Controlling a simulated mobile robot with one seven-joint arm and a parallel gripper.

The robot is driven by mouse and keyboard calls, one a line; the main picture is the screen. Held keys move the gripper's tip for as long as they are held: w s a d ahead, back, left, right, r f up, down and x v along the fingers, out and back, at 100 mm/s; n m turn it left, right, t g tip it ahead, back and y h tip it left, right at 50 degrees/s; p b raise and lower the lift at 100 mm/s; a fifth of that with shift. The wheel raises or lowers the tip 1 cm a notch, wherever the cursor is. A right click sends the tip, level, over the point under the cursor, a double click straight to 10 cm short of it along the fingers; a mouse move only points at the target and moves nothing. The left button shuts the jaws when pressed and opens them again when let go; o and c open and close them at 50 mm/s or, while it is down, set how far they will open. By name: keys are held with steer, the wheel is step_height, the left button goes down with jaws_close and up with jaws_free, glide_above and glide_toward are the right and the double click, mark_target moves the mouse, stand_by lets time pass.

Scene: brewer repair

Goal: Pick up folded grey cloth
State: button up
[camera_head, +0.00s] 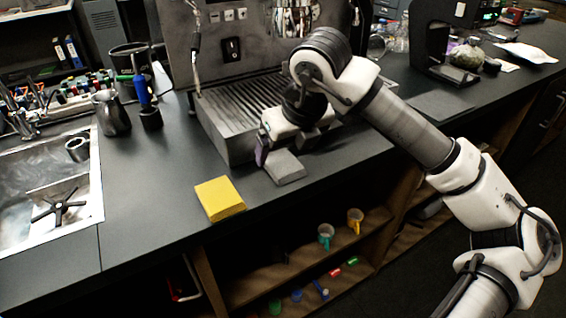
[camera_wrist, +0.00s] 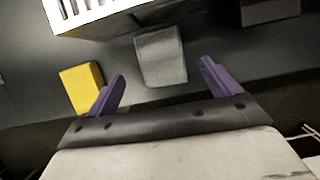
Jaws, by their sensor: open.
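The folded grey cloth (camera_head: 285,167) lies on the dark counter in front of the espresso machine's drip tray, near the counter's front edge. In the wrist view the cloth (camera_wrist: 161,56) is just ahead of the gap between my purple fingers. My gripper (camera_head: 282,144) is open and empty, above and close beside the cloth. In the wrist view my gripper (camera_wrist: 160,88) has its fingers spread apart, wider than the cloth. I cannot tell the exact height of the fingers over the counter.
A folded yellow cloth (camera_head: 219,198) lies to the left of the grey one; it also shows in the wrist view (camera_wrist: 81,88). The espresso machine's drip tray (camera_head: 222,139) stands close behind. A sink (camera_head: 92,200) is at the left. Open shelves with mugs (camera_head: 326,233) are below the counter.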

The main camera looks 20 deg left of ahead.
mark_target(284, 163)
steer(key=x, duration=0.4)
steer(key=shift+d+f+p, duration=0.15)
steer(key=shift+p, duration=0.2)
steer(key=shift+c, duration=0.2)
steer(key=c, duration=1.1)
step_height(284, 163, up, 20)
steer(key=shift+b, duration=0.45)
